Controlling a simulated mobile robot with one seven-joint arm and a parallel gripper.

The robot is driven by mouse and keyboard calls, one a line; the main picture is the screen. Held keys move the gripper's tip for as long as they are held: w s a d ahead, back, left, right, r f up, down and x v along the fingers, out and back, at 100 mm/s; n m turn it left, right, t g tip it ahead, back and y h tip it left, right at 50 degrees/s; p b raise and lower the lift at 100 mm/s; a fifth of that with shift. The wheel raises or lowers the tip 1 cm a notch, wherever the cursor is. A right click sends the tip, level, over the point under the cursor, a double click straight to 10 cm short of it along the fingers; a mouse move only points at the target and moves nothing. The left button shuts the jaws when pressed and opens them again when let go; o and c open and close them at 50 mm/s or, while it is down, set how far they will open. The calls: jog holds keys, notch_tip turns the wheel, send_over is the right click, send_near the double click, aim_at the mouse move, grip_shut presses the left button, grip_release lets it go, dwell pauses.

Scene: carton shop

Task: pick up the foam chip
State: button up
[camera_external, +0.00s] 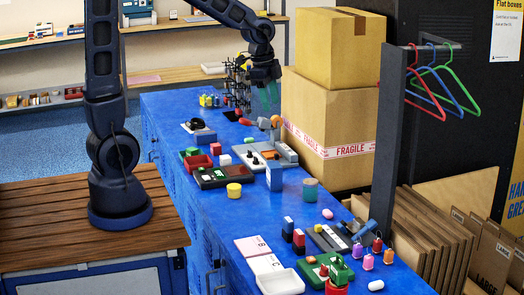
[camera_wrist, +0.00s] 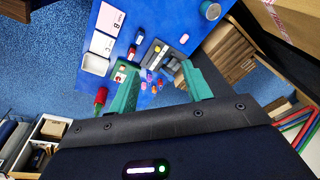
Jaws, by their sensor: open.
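Two small rounded pieces could be the foam chip, and I cannot tell which one is. A pink one (camera_external: 328,213) lies on the blue bench right of centre, in front of a green-topped round tin (camera_external: 310,190); it also shows in the wrist view (camera_wrist: 184,38). A white one (camera_external: 376,285) lies near the bench's front right. My gripper (camera_external: 268,97) is above the far part of the bench, well away from both. In the wrist view its teal fingers (camera_wrist: 162,85) are spread with nothing between them.
Large cartons (camera_external: 333,125) stand right of my gripper. A dark post with coloured hangers (camera_external: 440,85) rises at the bench's right edge. A white tray (camera_external: 280,281), stamps (camera_external: 298,240) and several small items crowd the near bench. Flat boxes (camera_external: 430,235) lean at right.

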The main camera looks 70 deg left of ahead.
jog(key=w+a+f+m+g+h, duration=0.15)
jog(key=w+f+m, duration=0.35)
jog(key=w+f, duration=0.8)
jog(key=m+h, duration=0.2)
jog(key=m, duration=0.2)
send_near(328, 211)
jog(key=x, duration=0.3)
jog(key=shift+s+a+f+g+h, duration=0.2)
jog(key=shift+g+h, duration=0.05)
jog(key=shift+w+x, duration=0.2)
jog(key=shift+x, duration=1.15)
jog(key=shift+w+x, duration=0.25)
jog(key=shift+x, duration=1.1)
grip_shut()
